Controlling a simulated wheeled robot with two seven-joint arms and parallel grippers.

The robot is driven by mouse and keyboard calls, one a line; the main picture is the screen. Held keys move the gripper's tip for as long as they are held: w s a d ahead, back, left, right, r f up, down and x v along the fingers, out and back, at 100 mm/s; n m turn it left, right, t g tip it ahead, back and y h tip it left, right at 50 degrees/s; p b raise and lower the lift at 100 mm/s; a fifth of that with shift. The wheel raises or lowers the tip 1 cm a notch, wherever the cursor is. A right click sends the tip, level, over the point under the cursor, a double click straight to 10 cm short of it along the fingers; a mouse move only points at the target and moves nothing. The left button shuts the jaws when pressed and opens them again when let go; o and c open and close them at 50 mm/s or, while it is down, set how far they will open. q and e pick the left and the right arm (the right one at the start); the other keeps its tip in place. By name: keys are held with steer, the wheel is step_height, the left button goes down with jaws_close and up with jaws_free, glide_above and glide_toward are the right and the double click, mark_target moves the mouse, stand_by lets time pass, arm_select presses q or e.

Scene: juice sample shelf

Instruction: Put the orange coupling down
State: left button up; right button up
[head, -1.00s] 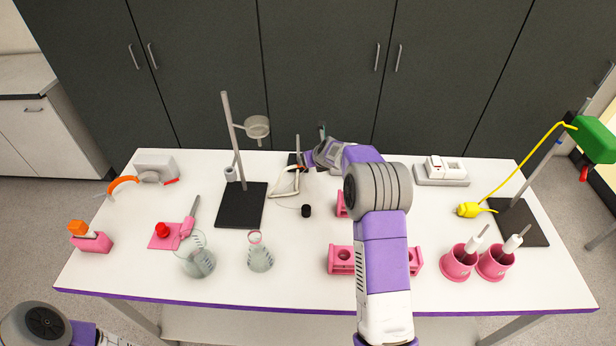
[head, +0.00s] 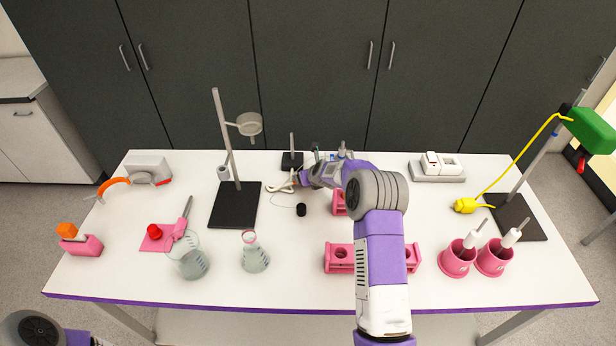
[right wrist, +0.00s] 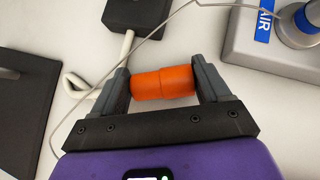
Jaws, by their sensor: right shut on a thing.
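The orange coupling (right wrist: 163,83) lies crosswise between the two fingers of my right gripper (right wrist: 165,85) in the right wrist view. The gripper is shut on it, with a finger at each end. In the head view my right gripper (head: 303,178) is over the back middle of the white table, and the coupling is mostly hidden by it. I cannot tell whether the coupling touches the table. My left gripper is out of view; only part of my left arm shows at the lower left.
A pale hose (right wrist: 75,83) and thin cable lie near the coupling. A small black stand (head: 292,160) is behind, and a grey AIR fixture (right wrist: 275,50) is close at the right. A black-based ring stand (head: 236,205) is left. A black cap (head: 301,210) and pink rack (head: 339,202) are in front.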

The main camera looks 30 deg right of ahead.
steer(key=shift+f+b, duration=0.3)
steer(key=shift+f, duration=0.05)
steer(key=o, duration=1)
steer(key=shift+r, duration=0.1)
steer(key=shift+o, duration=0.2)
steer(key=shift+s+r+p, duration=0.1)
steer(key=shift+r+p, duration=0.25)
steer(key=shift+r, duration=0.2)
steer(key=v, duration=1.1)
steer(key=shift+s+p, duration=0.35)
steer(key=shift+a+r, duration=0.1)
steer(key=shift+r, duration=0.05)
